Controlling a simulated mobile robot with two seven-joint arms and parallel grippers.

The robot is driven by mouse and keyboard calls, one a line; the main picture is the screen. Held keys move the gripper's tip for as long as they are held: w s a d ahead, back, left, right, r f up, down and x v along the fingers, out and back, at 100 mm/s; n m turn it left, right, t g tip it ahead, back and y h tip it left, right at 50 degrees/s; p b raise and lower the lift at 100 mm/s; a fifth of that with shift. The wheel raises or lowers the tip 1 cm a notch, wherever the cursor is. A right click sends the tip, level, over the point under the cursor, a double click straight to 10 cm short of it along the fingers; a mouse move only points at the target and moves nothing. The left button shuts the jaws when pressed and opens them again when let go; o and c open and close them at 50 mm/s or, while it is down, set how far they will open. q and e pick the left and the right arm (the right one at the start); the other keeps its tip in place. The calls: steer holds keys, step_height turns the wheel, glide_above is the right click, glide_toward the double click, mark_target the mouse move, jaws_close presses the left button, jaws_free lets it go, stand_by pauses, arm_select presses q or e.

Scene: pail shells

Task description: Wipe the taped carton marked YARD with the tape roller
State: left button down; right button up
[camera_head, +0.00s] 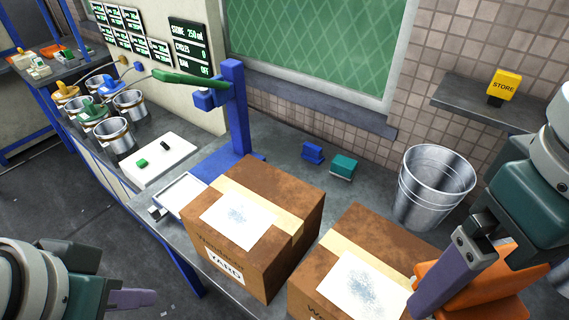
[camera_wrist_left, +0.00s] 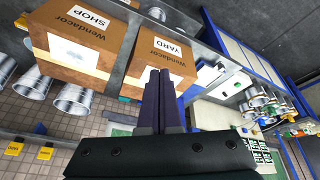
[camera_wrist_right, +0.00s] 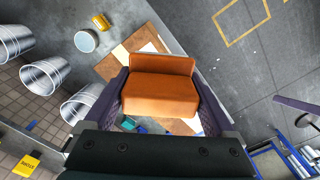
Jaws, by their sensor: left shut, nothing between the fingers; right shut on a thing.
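My right gripper (camera_head: 458,272) is shut on an orange block-shaped tool (camera_head: 488,280), perhaps the tape roller, near the right side of a second carton. The tool fills the space between the fingers in the right wrist view (camera_wrist_right: 160,92). My left gripper (camera_head: 132,298) is shut and empty, low at the left, apart from the cartons; its fingers meet in the left wrist view (camera_wrist_left: 160,80).
The second carton (camera_head: 310,285), marked SHOP in the left wrist view (camera_wrist_left: 92,20), has a similar speckled patch. Blue (camera_head: 312,152) and teal (camera_head: 343,166) blocks lie behind the cartons. A metal pail (camera_head: 432,188) stands at right. A blue post (camera_head: 237,110) stands behind YARD.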

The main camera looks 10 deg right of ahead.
arm_select(q)
steer(key=w+d+f+b, duration=0.4)
steer(key=w+f+b, duration=0.6)
steer(key=w+f, duration=0.25)
steer(key=t+b, duration=0.1)
steer(key=b, duration=0.7)
glide_above(213, 227)
steer(key=s, duration=0.2)
step_height(213, 227, down, 2)
steer(key=shift+a+f, duration=0.1)
steer(key=shift+f, duration=0.05)
steer(key=shift+w+a+t, duration=0.1)
steer(key=shift+w+t, duration=0.05)
steer(key=shift+t, duration=0.15)
step_height(213, 227, down, 5)
steer(key=b, duration=0.4)
steer(key=shift+f+b, duration=0.4)
steer(key=shift+b, duration=0.35)
steer(key=shift+r, duration=0.1)
step_height(213, 227, up, 6)
steer(key=p, duration=0.6)
